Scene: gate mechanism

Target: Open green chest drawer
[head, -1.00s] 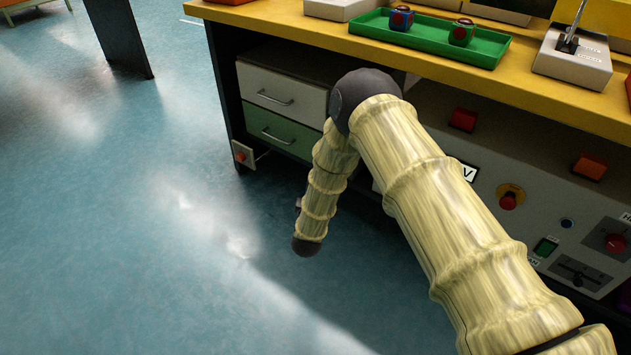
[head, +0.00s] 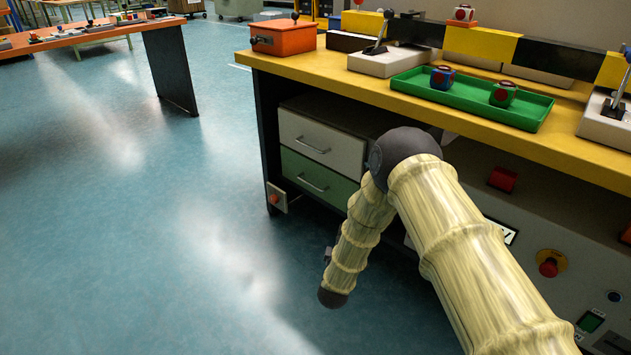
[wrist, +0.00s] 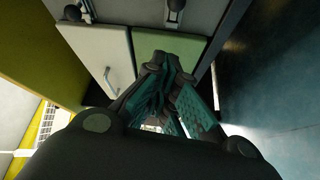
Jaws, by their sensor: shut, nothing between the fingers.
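The green drawer (head: 325,174) is the lower one in the chest under the yellow bench and looks shut. It has a thin metal handle (head: 312,185). The white drawer (head: 320,143) above it also looks shut. In the wrist view my gripper (wrist: 168,74) is shut and empty, its fingers pointing at the green drawer front (wrist: 185,47). The fingers cover part of that front, and its handle is hidden there. I cannot tell whether they touch it. The white drawer (wrist: 98,45) with its handle lies to the left. In the head view my gripper is hidden.
The yellow bench top (head: 330,75) overhangs the chest. A dark bench leg (head: 268,130) and a small box with a red button (head: 276,198) stand left of the drawers. A control panel (head: 520,225) is to the right. Open blue floor (head: 150,250) lies left.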

